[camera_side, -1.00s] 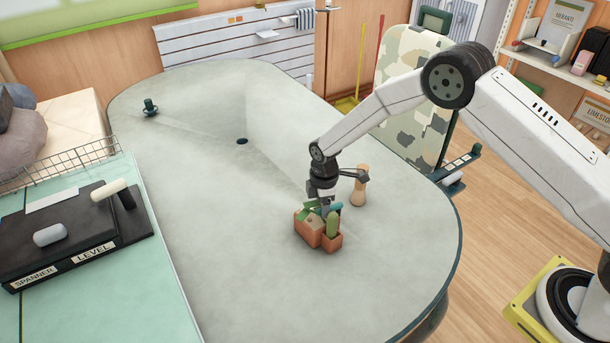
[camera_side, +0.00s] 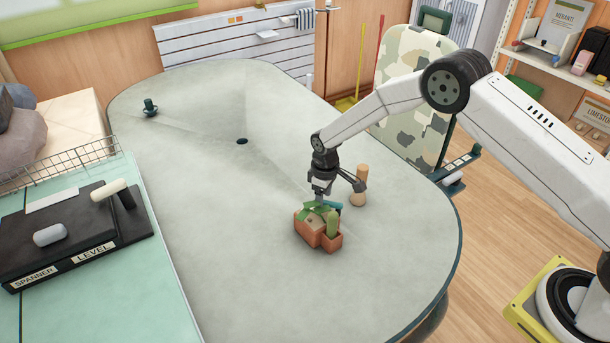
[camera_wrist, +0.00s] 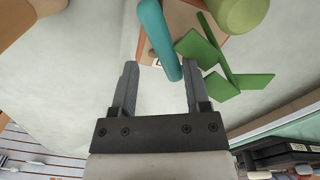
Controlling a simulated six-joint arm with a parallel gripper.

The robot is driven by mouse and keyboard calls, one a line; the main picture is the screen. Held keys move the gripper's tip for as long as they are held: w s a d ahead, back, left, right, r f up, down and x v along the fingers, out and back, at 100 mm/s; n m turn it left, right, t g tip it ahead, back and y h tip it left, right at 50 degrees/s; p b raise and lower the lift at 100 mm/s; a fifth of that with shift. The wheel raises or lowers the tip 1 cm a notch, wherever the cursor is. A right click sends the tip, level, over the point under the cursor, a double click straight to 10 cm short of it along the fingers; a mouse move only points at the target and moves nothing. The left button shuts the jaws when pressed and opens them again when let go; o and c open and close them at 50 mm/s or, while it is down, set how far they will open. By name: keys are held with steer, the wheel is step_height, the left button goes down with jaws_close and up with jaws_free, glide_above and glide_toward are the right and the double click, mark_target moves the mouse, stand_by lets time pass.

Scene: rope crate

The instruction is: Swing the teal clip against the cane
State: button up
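A teal rounded bar, seemingly the teal clip (camera_wrist: 157,38), extends over a terracotta crate (camera_wrist: 185,22) in the wrist view. In the side view, the teal bar (camera_side: 335,205) shows at the back of the crate (camera_side: 307,230). In the side view my gripper (camera_side: 321,199) is just above the crate. Flat green pieces (camera_wrist: 205,50) and a rounded green piece (camera_wrist: 242,12) are beside the bar. I cannot tell which piece is the cane.
A wooden peg-like post (camera_side: 361,190) stands close behind the crate. A small dark green object (camera_side: 150,107) is at the table's far left. A black rack (camera_side: 75,240) stands on the left bench. The tabletop (camera_side: 240,230) is otherwise mostly clear.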

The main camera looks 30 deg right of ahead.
steer(key=shift+w+d+m, duration=0.1)
steer(key=shift+d+m, duration=0.1)
steer(key=shift+m, duration=0.2)
step_height(320, 180, up, 8)
steer(key=s+d+r+m+t, duration=0.1)
steer(key=s+d+r, duration=0.1)
steer(key=s, duration=0.6)
steer(key=s+d+r+m, duration=0.2)
steer(key=s+r, duration=0.3)
steer(key=s, duration=0.3)
steer(key=s+d+r+m+t, duration=0.1)
steer(key=s+d+r+m, duration=0.1)
steer(key=s, duration=0.6)
steer(key=shift+s+d+r+t, duration=0.35)
steer(key=shift+d+r, duration=0.15)
steer(key=shift+r, duration=0.45)
